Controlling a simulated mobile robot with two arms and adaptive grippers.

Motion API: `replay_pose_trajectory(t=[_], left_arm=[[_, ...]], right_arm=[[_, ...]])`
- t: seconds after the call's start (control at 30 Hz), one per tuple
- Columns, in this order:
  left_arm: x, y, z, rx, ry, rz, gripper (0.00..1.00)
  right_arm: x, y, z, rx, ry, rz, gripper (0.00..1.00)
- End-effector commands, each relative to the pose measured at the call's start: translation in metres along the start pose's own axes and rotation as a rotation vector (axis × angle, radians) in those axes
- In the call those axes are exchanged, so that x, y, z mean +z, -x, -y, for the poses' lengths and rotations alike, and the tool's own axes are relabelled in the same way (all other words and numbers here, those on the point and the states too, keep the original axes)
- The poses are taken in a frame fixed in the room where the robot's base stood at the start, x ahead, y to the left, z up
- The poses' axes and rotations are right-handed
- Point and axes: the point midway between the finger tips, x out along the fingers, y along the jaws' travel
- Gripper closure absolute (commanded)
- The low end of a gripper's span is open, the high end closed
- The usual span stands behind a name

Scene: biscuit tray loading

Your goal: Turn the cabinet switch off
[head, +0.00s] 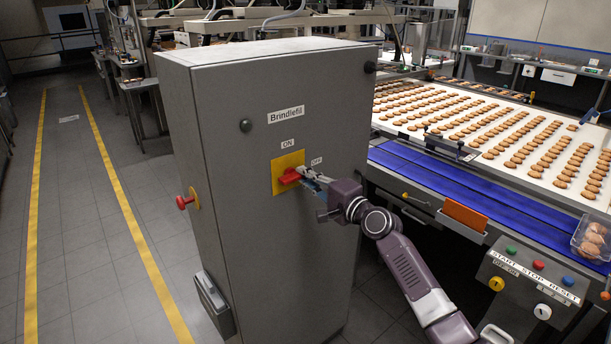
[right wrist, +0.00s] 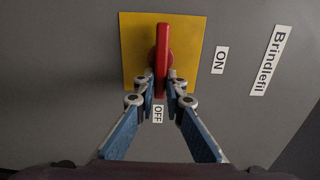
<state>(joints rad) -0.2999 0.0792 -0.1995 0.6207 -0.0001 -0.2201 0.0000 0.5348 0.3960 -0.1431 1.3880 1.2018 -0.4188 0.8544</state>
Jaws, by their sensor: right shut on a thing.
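The grey cabinet (head: 290,240) labelled Brindlefil stands in the middle of the head view. Its red switch handle (head: 289,177) sits on a yellow plate (head: 278,160), with the ON label (head: 288,144) above and the OFF label (head: 316,161) to the right. My right gripper (head: 305,175) is shut on the handle from its right side. In the right wrist view the red handle (right wrist: 162,50) runs lengthwise in line with the OFF label (right wrist: 158,114), and the ON label (right wrist: 219,60) is off to one side. My left gripper is not in view.
A red emergency knob (head: 185,201) sticks out of the cabinet's left side. A biscuit conveyor (head: 400,155) and a button panel (head: 525,290) stand to the right.

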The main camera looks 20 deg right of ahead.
Motion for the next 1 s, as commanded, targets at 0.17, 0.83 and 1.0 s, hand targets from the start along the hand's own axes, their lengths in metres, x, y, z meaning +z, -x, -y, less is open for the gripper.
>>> replay_pose_trajectory(t=[0.17, 0.83, 1.0], left_arm=[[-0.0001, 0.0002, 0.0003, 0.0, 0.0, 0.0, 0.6], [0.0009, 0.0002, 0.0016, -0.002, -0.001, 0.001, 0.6], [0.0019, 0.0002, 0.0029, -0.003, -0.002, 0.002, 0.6]], right_arm=[[-0.0002, 0.0002, -0.0014, 0.002, -0.013, 0.0, 1.0], [-0.0001, 0.0001, -0.0006, 0.0, -0.01, 0.0, 0.72], [-0.0007, 0.0072, -0.0012, 0.001, -0.008, -0.001, 0.72]])
